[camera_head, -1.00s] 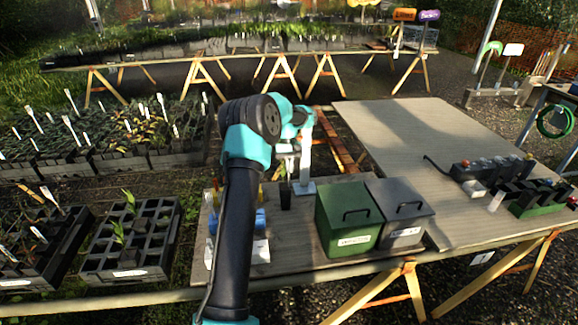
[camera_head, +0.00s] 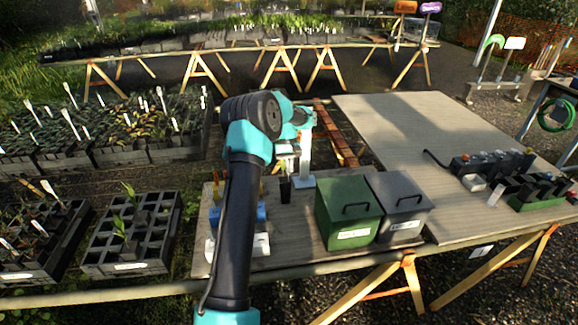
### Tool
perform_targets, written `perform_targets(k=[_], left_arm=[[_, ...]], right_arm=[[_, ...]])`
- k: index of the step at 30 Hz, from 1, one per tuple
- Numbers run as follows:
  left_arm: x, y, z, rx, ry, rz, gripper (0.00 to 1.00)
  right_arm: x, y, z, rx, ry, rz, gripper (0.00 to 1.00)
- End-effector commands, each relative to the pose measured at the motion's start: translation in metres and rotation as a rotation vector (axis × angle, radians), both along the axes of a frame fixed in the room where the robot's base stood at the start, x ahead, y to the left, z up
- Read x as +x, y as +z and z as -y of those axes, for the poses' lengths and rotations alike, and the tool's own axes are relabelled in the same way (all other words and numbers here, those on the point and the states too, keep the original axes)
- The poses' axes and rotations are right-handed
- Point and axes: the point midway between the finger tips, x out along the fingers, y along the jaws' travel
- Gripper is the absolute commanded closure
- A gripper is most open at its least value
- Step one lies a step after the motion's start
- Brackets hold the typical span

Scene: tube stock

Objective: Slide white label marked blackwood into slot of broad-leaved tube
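My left gripper (camera_head: 287,165) is small in view at the end of my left arm, over the near table. A slim black tube (camera_head: 285,190) stands upright just below it; I cannot tell whether they touch, and the fingers are too small to read. Potted tubes with small plants stand in a black tray (camera_head: 128,268) on the left, one with broader leaves (camera_head: 119,228). A white label-like piece (camera_head: 495,194) stands at the rack on the right, its writing unreadable. I cannot identify the blackwood label or the target slot. My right gripper is out of view.
A green lidded bin (camera_head: 348,214) and a grey one (camera_head: 400,206) stand right of my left gripper. Blue and white items (camera_head: 262,245) are partly hidden behind my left arm. A black rack (camera_head: 488,165) sits on the right. The middle of the right-hand table (camera_head: 410,130) is clear.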

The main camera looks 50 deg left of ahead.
Motion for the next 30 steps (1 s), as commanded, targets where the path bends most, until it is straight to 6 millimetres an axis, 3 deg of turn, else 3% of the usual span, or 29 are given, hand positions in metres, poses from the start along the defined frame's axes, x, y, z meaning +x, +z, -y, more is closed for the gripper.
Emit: perform_targets(k=[23,30], left_arm=[[-0.0001,-0.0063,-0.0002,0.000,0.000,0.000,1.00],[0.0000,-0.0062,-0.0002,0.000,0.000,0.000,0.79]], right_arm=[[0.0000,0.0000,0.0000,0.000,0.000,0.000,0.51],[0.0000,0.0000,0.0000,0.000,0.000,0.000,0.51]])
